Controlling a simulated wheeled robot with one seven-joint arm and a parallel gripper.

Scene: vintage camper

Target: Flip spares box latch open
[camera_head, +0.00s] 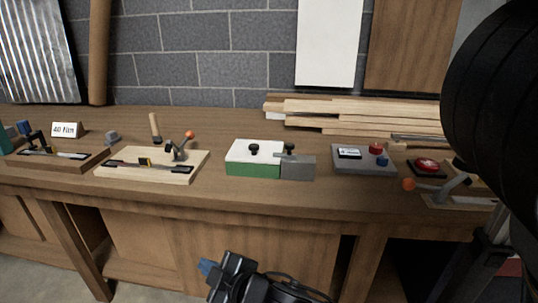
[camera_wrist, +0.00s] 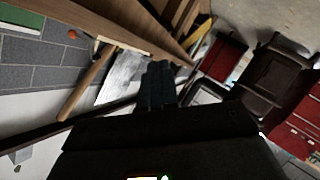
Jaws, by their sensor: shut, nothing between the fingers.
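A green box with a white lid (camera_head: 252,158), likely the spares box, stands on the workbench in the middle of the head view. Two dark knob-like parts sit on its top, one on the lid (camera_head: 254,148) and one near its right end (camera_head: 289,149). A grey block (camera_head: 298,167) adjoins its right side. I cannot tell which part is the latch. My gripper (camera_head: 207,267) is low in front of the bench, below and left of the box, apart from it. In the wrist view its dark fingers (camera_wrist: 160,82) are together and empty.
The wooden workbench (camera_head: 215,192) has a toggle-clamp board (camera_head: 150,176) left of the box and a grey switch panel (camera_head: 362,167) right of it. An orange-tipped lever (camera_head: 409,184) is farther right. Timber planks (camera_head: 350,113) lie at the back. Bare bench top lies before the box.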

